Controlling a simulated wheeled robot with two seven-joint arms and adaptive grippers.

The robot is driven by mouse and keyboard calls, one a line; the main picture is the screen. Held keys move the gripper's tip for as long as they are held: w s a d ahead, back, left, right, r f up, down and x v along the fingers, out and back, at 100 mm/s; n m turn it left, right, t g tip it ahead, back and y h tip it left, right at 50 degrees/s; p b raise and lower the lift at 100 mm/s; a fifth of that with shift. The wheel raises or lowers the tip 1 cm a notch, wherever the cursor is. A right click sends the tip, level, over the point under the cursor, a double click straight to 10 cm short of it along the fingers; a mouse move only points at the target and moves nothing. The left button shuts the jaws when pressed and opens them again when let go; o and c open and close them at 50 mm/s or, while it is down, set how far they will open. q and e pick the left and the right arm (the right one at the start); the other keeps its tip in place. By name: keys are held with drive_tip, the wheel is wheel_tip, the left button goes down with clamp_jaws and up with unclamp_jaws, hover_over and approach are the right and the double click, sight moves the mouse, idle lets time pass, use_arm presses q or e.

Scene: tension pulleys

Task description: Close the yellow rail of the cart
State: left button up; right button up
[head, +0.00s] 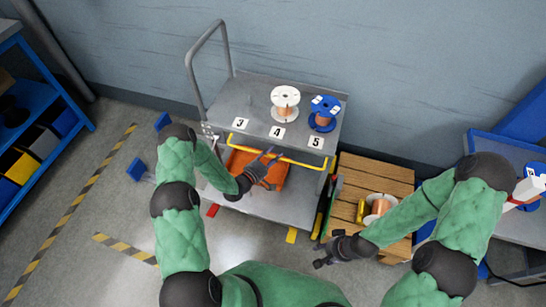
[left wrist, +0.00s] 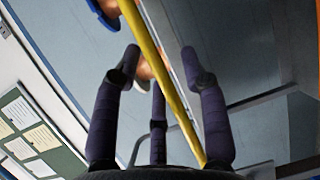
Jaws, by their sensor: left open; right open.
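The grey cart (head: 302,85) stands against the wall. Its yellow rail (head: 300,161) runs across the front, just below the edge of the top shelf. My left gripper (head: 268,158) is open at the middle of the rail. In the left wrist view the yellow rail (left wrist: 163,75) crosses diagonally between the spread fingers of the left gripper (left wrist: 160,62); I cannot tell whether they touch it. My right gripper (head: 322,255) is open and empty, low in front of the cart's right side and the wooden crate.
The top shelf holds a white spool (head: 285,96) and a blue spool (head: 324,108) behind number labels. An orange bin (head: 275,178) sits on the lower shelf. A wooden crate (head: 360,168) with a copper spool stands right of the cart. Floor left of the cart is mostly clear.

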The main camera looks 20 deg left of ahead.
use_arm(q)
clamp_jaws()
